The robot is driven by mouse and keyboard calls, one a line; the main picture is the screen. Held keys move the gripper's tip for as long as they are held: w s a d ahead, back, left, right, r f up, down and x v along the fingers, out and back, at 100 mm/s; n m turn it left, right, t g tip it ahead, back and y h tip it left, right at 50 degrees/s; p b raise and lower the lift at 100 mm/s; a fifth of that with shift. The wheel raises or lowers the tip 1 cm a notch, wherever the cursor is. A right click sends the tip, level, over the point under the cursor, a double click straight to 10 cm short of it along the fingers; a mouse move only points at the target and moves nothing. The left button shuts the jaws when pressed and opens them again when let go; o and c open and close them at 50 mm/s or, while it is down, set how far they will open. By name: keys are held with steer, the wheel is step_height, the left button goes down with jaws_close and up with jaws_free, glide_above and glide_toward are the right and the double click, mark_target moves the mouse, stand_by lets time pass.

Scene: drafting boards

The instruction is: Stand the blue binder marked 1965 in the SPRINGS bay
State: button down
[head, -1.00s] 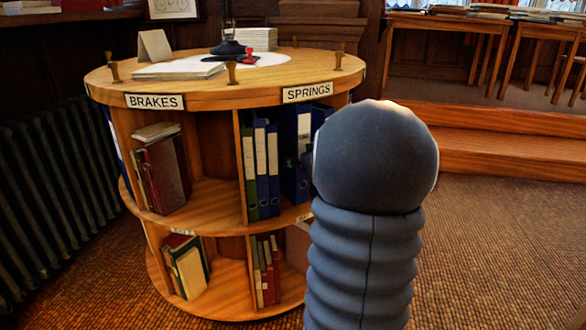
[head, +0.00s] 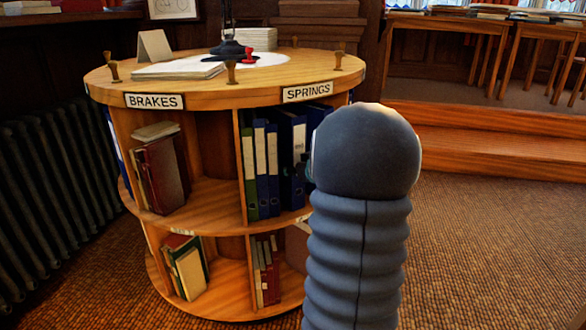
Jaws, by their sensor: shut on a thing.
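The SPRINGS bay is the upper bay of the round wooden stand under the SPRINGS sign (head: 307,92). A blue binder (head: 288,135) stands upright in it, right of the other binders, its white label partly in view. I cannot read 1965 on it. My gripper (head: 309,168) is mostly hidden behind my own arm. Only a small dark part shows at the binder's right edge, where it is shut on the binder. The binder's right side and lower front are partly covered.
Several green and blue binders (head: 261,165) stand at the bay's left. The BRAKES bay holds red books (head: 162,173). Papers (head: 178,71), a lamp base and wooden pegs are on the stand's top. A radiator (head: 55,190) is at left; carpet (head: 490,250) is clear at right.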

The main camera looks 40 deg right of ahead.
steer(key=c, duration=0.7)
jaws_free()
steer(key=shift+r, duration=0.15)
steer(key=v, duration=1.2)
steer(key=a+r+m+h, duration=0.2)
steer(key=a+r+h, duration=0.4)
steer(key=a, duration=0.4)
steer(key=s+a+f+n+g+y, duration=0.1)
steer(key=s+a+f+g+y, duration=0.1)
steer(key=s+a, duration=0.4)
steer(key=s+a+f+n+g+y, duration=0.1)
steer(key=s+a+f+g+y, duration=0.1)
steer(key=s+a, duration=0.4)
steer(key=s+a+f+n+g+y, duration=0.1)
steer(key=s+a+f+g+y, duration=0.2)
steer(key=a, duration=1)
steer(key=shift+s+a+f+g, duration=0.25)
steer(key=shift+s+f, duration=0.55)
steer(key=shift+s, duration=0.2)
steer(key=shift+s+a+f+g, duration=0.1)
steer(key=shift+s+f+g, duration=0.15)
steer(key=shift+s+f, duration=0.7)
